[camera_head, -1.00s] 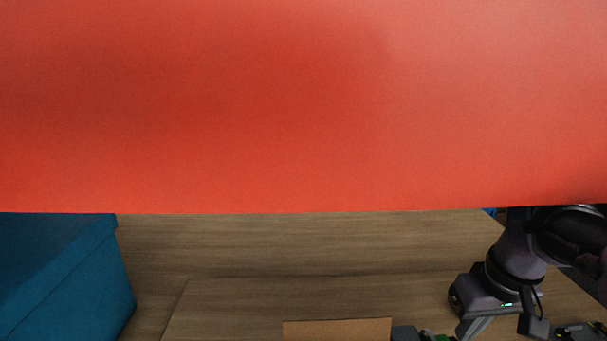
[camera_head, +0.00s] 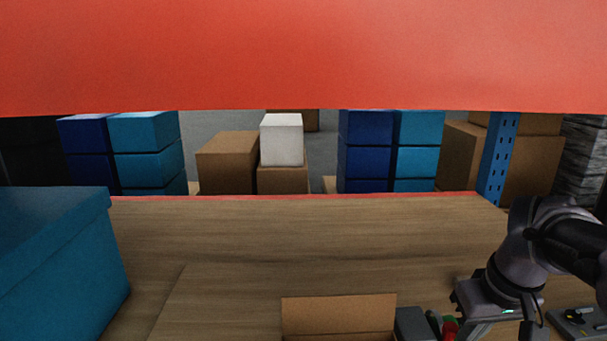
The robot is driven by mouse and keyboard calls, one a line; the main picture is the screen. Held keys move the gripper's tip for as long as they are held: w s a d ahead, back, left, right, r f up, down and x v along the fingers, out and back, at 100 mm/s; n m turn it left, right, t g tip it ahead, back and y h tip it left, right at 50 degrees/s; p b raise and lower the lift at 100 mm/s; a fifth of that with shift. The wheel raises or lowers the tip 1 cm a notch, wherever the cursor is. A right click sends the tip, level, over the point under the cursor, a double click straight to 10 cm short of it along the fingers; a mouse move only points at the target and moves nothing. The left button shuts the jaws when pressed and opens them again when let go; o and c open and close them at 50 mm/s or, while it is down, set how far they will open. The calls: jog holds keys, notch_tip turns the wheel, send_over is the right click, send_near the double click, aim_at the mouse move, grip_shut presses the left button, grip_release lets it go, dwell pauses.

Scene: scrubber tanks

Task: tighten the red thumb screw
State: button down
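My gripper (camera_head: 477,329) hangs at the lower right, just right of the red part. A pale finger points down, and its tip runs out of the picture. I cannot tell whether the gripper is open or shut, or whether it touches anything.
A red shelf beam (camera_head: 300,60) crosses the top. On the wooden surface (camera_head: 290,240) stand a teal bin (camera_head: 60,280) at left, an open cardboard box (camera_head: 338,314) and a grey block (camera_head: 410,323). Boxes (camera_head: 282,139) stand behind. The middle of the surface is clear.

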jog(key=shift+a+r, duration=0.1)
jog(key=shift+a, duration=0.15)
dwell(0.4)
jog(key=shift+a+p, duration=0.85)
jog(key=shift+a, duration=0.1)
